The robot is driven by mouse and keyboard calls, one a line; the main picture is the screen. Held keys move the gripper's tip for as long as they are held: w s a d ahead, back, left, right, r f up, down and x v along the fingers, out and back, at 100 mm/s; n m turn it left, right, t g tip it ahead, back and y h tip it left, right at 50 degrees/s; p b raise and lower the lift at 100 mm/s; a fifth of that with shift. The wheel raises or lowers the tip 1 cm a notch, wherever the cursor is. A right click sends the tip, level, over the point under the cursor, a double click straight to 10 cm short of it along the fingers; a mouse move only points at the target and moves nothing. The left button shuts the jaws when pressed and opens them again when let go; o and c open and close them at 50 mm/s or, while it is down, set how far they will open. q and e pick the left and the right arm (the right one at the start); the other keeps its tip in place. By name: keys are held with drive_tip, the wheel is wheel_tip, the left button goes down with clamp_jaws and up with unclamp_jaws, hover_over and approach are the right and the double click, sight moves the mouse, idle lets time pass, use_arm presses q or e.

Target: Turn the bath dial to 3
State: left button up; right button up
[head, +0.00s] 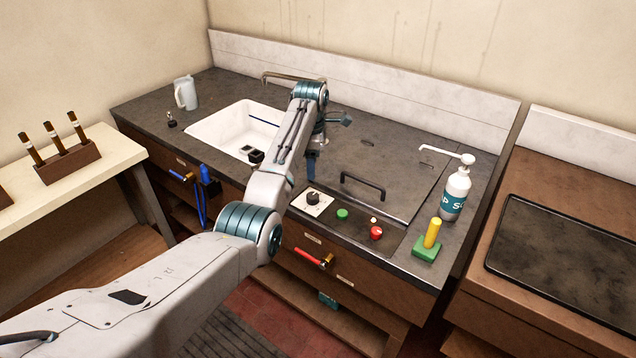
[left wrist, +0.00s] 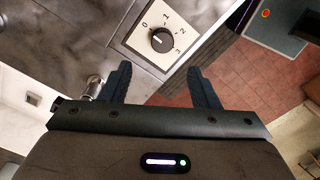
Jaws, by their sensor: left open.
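The bath dial (head: 313,198) is a dark round knob on a white plate at the front of the counter. In the left wrist view the dial (left wrist: 162,40) shows the numbers 0, 1, 2 and 3 around it, and its short white mark seems to point towards 0. My left gripper (head: 311,165) is just above and behind the dial in the head view, partly hidden by my arm. In the left wrist view my left gripper (left wrist: 158,78) is open and empty, with the dial beyond its fingertips and apart from them. My right gripper is not in view.
A green button (head: 342,214) and a red knob (head: 376,233) sit right of the dial. A lid with a black handle (head: 362,187) lies behind. A white sink (head: 225,128) is at the left. A bottle (head: 456,192) and a green block with a yellow post (head: 428,245) stand right.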

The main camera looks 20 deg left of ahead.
sight(312, 195)
use_arm(q)
drive_tip(key=f+p, duration=0.2)
drive_tip(key=f, duration=0.7)
drive_tip(key=shift+s+f+p, duration=0.2)
drive_tip(key=shift+p, duration=0.1)
drive_tip(key=shift+s+f, duration=0.1)
drive_tip(key=shift+f, duration=0.25)
drive_tip(key=c, duration=1)
